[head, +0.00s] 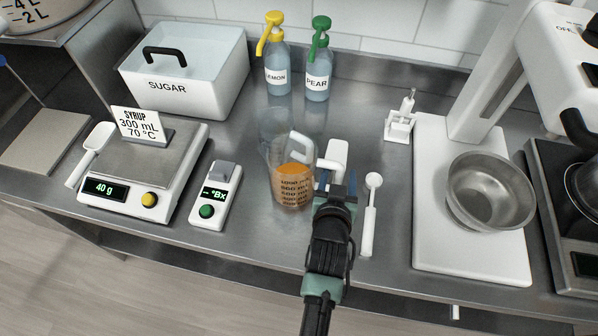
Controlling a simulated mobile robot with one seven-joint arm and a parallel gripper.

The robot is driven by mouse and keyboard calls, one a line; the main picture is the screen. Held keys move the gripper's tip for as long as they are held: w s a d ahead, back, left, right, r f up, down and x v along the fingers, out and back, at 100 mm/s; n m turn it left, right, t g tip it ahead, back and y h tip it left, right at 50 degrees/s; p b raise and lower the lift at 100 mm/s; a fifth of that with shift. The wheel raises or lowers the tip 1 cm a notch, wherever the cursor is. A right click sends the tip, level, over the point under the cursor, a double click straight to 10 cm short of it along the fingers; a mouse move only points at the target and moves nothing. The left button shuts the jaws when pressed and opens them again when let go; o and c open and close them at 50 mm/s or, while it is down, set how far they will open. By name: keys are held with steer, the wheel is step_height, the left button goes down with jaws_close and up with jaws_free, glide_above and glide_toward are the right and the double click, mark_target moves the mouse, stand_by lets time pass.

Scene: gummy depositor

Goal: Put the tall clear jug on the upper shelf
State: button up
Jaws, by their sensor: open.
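A tall clear jug (280,158) stands on the steel counter in the head view, with amber liquid in its lower part, dark volume markings and a pale handle near its upper right. My gripper (336,180) is open, just right of the jug's lower part. My wrist hides part of the counter in front. I cannot tell whether a finger touches the jug. A white object (337,153) shows just beyond the fingers, partly hidden by them. No upper shelf can be made out in this view.
A scale (150,185) with a syrup card and a small meter (215,195) are left. A sugar bin (185,85), lemon bottle (277,75) and pear bottle (318,80) stand behind. A white spoon (370,215) lies close right; a mixer with a steel bowl (490,190) is farther right.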

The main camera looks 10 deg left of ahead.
steer(key=shift+x, duration=1.5)
jaws_close()
steer(key=shift+r, duration=0.15)
